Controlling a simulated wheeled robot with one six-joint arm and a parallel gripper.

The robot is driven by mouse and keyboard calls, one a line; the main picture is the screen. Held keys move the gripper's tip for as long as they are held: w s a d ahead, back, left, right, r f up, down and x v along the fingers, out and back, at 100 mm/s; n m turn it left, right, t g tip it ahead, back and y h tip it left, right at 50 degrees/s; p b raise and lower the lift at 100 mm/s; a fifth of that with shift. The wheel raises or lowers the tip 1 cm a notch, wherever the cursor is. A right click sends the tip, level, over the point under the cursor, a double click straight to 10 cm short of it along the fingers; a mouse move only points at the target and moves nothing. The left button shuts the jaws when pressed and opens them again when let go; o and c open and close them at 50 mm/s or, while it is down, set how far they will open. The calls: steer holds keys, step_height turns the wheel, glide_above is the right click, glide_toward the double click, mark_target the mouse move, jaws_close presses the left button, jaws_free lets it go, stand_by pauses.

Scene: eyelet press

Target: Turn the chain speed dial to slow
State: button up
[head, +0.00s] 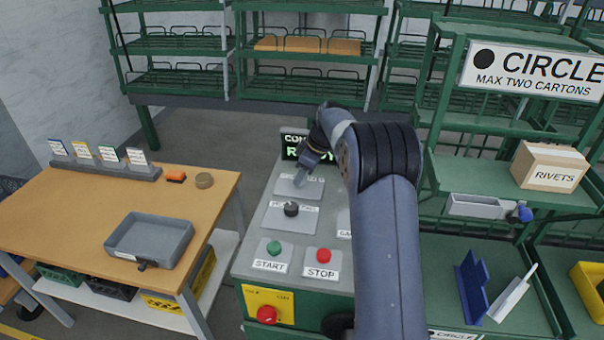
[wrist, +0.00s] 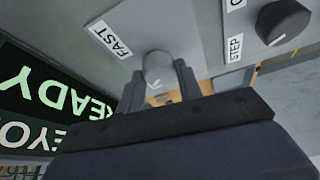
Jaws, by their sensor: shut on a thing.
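The chain speed dial is a light grey knob (wrist: 158,66) on a pale plate in the wrist view, with a FAST label (wrist: 110,40) beside it. A small white mark shows low on the knob. I cannot tell which setting it points to, and no SLOW label is visible. My gripper (wrist: 160,84) is shut on the knob, one dark finger on each side. In the head view my gripper (head: 301,177) reaches down onto the dial's plate (head: 285,188) at the back of the grey control panel, covering most of the dial and its lettering.
A black knob (head: 291,209) sits just in front of the dial; it also shows in the wrist view (wrist: 283,21). A green START button (head: 274,248) and red STOP button (head: 323,256) are nearer. A display reading READY (wrist: 62,100) stands close behind my gripper.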

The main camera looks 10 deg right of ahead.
stand_by(0.3)
steer(key=o, duration=1)
steer(key=b+v, duration=0.1)
steer(key=v, duration=0.9)
steer(key=shift+r, duration=0.35)
steer(key=shift+f, duration=0.1)
steer(key=p+x, duration=0.1)
steer(key=x, duration=0.9)
steer(key=shift+f, duration=0.3)
